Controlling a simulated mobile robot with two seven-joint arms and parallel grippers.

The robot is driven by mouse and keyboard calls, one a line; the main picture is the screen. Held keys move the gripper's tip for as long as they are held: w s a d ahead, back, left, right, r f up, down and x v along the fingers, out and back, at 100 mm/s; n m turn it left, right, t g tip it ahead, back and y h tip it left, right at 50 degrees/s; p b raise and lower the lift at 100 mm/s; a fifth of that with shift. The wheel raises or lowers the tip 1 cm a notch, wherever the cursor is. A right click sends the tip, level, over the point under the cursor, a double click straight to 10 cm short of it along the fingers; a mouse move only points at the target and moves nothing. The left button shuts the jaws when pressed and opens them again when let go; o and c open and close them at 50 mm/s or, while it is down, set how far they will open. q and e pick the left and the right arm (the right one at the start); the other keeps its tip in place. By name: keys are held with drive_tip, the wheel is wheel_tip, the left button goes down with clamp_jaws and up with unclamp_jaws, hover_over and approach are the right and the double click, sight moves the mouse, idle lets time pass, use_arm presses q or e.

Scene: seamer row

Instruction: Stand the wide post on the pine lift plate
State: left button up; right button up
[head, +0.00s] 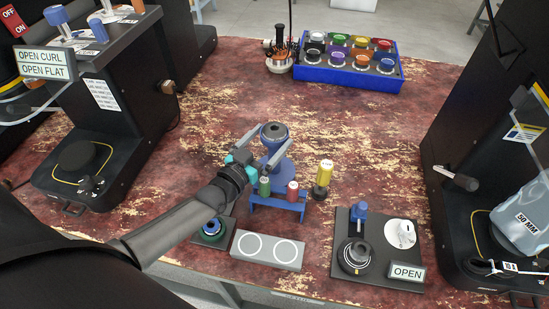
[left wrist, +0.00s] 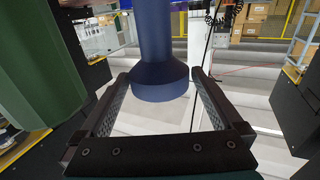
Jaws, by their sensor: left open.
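A blue post (head: 272,146) with a dark top and a flared foot stands behind the small rack; it looks like the wide post. My left gripper (head: 272,139) is open with its fingers on either side of the post's upper part. In the left wrist view the blue post (left wrist: 157,45) shows between the two fingers (left wrist: 155,95), with gaps on both sides. A round part with green and blue rings (head: 212,228) sits on a dark base, partly behind my arm; I cannot tell whether it is the pine lift plate. My right gripper is out of view.
A blue rack (head: 277,205) holds green (head: 265,187) and red (head: 292,190) posts; a yellow post (head: 325,173) stands beside it. A grey block with two circles (head: 267,250) and an "OPEN" board (head: 378,275) lie in front. Black machines flank the table.

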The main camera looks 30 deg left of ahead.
sight(282, 125)
use_arm(q)
drive_tip(key=shift+w+d+r+b, duration=0.1)
drive_tip(key=shift+w+d+b, duration=0.05)
drive_tip(key=shift+w, duration=0.7)
drive_tip(key=shift+w+d+r+b, duration=0.1)
drive_tip(key=shift+w+b, duration=0.05)
drive_tip(key=shift+w, duration=0.75)
drive_tip(key=shift+w+d+r+b, duration=0.1)
drive_tip(key=shift+w+d+b, duration=0.05)
drive_tip(key=shift+w, duration=0.7)
clamp_jaws()
drive_tip(key=shift+r, duration=0.1)
